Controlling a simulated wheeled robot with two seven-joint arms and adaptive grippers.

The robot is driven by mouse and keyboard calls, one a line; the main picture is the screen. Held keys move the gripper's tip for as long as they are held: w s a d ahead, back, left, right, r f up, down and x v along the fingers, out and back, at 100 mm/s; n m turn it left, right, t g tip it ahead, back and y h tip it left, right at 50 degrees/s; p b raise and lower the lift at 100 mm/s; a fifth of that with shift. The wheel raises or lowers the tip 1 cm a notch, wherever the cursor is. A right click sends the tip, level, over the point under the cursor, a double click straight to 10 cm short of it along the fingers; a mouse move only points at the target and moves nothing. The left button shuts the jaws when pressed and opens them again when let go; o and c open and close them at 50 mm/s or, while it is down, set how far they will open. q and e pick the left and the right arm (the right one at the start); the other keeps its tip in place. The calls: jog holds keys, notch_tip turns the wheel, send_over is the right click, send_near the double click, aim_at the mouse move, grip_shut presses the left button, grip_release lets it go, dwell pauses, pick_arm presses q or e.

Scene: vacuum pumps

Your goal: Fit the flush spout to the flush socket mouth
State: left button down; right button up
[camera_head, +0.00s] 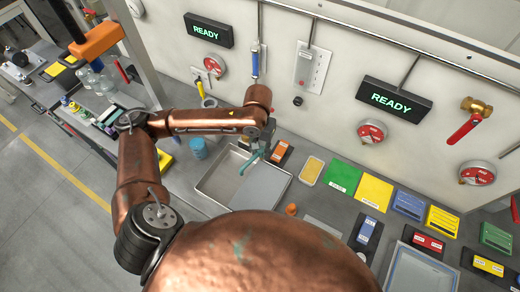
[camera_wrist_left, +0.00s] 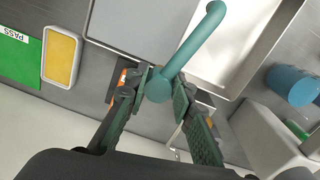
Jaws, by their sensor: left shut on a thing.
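The flush spout is a teal bent tube (camera_head: 248,163). My left gripper (camera_head: 261,151) is shut on it above the back edge of a metal tray. In the left wrist view the spout (camera_wrist_left: 198,40) sticks out from between the fingertips (camera_wrist_left: 161,88), with its round end between the pads and its bent end pointing away over the tray. I cannot pick out the flush socket mouth with certainty; the fingers hide part of the bench behind them. My right gripper is not in view.
The shallow metal tray (camera_head: 207,189) lies below the gripper. A blue cup (camera_head: 198,149) stands left of it, an orange-and-black item (camera_head: 279,151) to the right. The wall with gauges and READY signs (camera_head: 397,98) rises close behind.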

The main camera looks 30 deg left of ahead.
pick_arm(q)
jog(key=w+a+p, duration=0.2)
jog(key=a+p, duration=0.1)
jog(key=p, duration=0.1)
jog(key=w+a+r+n+p, duration=0.1)
jog(key=w+a+p, duration=0.1)
jog(key=p, duration=0.1)
jog(key=w+a+r+n+p, duration=0.1)
jog(key=w+a+p, duration=0.1)
jog(key=a+p, duration=0.1)
jog(key=shift+w+a+r+p, duration=0.25)
jog(key=shift+a+p, duration=0.1)
jog(key=shift+p, duration=0.5)
jog(key=shift+w+a+f+n, duration=0.1)
jog(key=shift+a+f+n, duration=0.2)
jog(key=shift+a, duration=0.15)
jog(key=shift+r+p, duration=0.1)
jog(key=shift+p, duration=0.3)
jog(key=shift+f+p, duration=0.55)
jog(key=shift+f, duration=1.15)
jog(key=shift+f+p, duration=0.25)
jog(key=shift+p, duration=0.05)
